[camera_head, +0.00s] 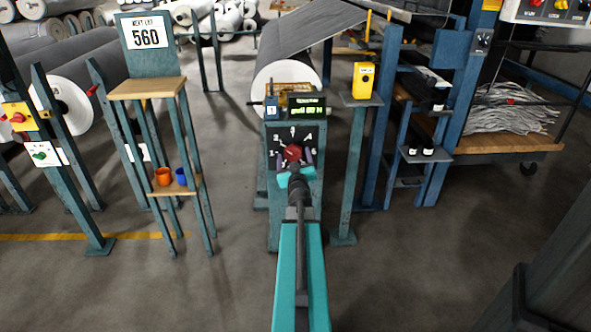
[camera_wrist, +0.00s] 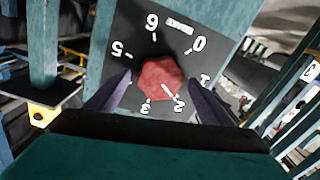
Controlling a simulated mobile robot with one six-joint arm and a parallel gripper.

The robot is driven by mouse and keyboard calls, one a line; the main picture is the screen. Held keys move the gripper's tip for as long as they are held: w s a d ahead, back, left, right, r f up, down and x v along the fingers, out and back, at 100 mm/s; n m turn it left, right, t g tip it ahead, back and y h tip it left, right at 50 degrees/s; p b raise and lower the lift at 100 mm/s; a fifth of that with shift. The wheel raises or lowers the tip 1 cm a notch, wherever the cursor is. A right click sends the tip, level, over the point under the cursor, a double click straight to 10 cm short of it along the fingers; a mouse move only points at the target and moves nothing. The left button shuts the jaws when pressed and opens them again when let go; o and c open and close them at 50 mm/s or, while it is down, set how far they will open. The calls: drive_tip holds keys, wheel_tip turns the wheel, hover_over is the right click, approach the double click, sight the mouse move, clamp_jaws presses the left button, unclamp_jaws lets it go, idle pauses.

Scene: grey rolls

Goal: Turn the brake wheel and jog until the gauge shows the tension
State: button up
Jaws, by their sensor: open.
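The brake wheel is a red knob (camera_head: 293,152) on a dark numbered dial plate (camera_head: 310,135). In the wrist view the red knob (camera_wrist: 161,78) has a white pointer mark aimed near the 2. My gripper (camera_wrist: 160,84) is open, with one dark finger on each side of the knob; I cannot tell whether they touch it. In the head view my gripper (camera_head: 294,172) is at the dial's lower edge. A small display with green characters (camera_head: 303,111) sits above the dial; its reading is too small to be sure of. A yellow box (camera_head: 363,80) stands on a post to the right.
A sign reading NEXT LOT 560 (camera_head: 147,37) stands over a wooden-topped stand (camera_head: 146,88) with an orange cup (camera_head: 163,176) and a blue cup (camera_head: 181,176). A large grey roll (camera_head: 285,80) is behind the dial.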

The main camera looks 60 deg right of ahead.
drive_tip(key=p+v, duration=0.2)
drive_tip(key=v, duration=0.3)
drive_tip(key=shift+s+a+r, duration=0.1)
drive_tip(key=shift+s+a, duration=0.1)
drive_tip(key=shift+a, duration=0.1)
drive_tip(key=shift+p, duration=0.5)
drive_tip(key=p+v, duration=0.2)
drive_tip(key=p, duration=0.3)
drive_tip(key=p+v, duration=0.5)
drive_tip(key=p, duration=0.4)
drive_tip(key=shift+s+a+p, duration=0.25)
drive_tip(key=shift+p, duration=0.1)
idle(0.7)
